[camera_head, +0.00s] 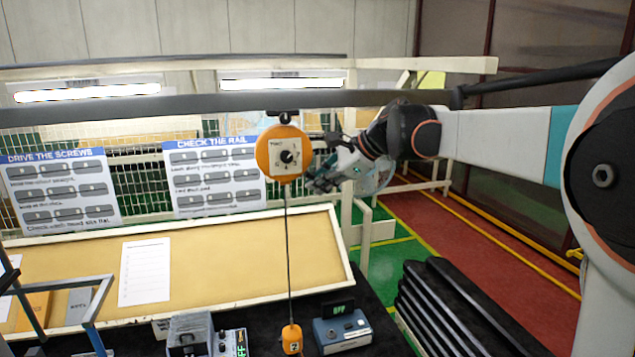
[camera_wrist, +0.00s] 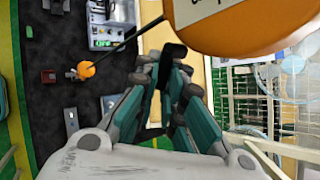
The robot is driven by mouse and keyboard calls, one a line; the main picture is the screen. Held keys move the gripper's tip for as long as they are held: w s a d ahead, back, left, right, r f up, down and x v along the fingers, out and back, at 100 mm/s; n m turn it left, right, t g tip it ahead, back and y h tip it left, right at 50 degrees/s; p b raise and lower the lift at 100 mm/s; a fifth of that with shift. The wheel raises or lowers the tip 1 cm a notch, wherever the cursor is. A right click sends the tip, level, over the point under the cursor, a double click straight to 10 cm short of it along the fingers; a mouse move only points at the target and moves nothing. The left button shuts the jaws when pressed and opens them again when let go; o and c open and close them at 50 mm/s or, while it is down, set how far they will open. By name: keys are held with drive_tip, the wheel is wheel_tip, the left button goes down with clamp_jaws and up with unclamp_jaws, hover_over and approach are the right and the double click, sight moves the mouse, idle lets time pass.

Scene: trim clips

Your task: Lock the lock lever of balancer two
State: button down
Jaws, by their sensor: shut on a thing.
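Balancer two is the round orange housing (camera_head: 284,153) with a pale label reading TWO, hanging below a dark overhead rail (camera_head: 200,105). Its cable runs straight down to an orange end piece (camera_head: 291,339). My gripper (camera_head: 319,182) is close at the right side of the housing. In the wrist view the orange housing (camera_wrist: 240,22) fills the upper right, beside the fingertips (camera_wrist: 172,68). The fingers are shut on a black piece (camera_wrist: 174,50) at the housing's edge, which looks like the lock lever. The lever cannot be made out in the head view.
A tan board (camera_head: 200,270) with a paper sheet (camera_head: 145,272) lies below. A blue-grey device (camera_head: 341,330) stands near the cable's end piece. Black stacked trim (camera_head: 455,310) is at lower right. A mesh fence with two posters (camera_head: 215,175) stands behind.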

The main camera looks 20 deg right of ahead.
drive_tip(key=shift+d+r+n+h, duration=0.1)
drive_tip(key=shift+r+n+h, duration=0.2)
drive_tip(key=shift+h, duration=0.4)
drive_tip(key=shift+d+r+n+h, duration=0.1)
drive_tip(key=shift+r+n+h, duration=0.15)
drive_tip(key=shift+h, duration=0.45)
drive_tip(key=c, duration=1.7)
unclamp_jaws()
drive_tip(key=shift+r, duration=0.1)
drive_tip(key=v, duration=1.2)
drive_tip(key=shift+a, duration=0.2)
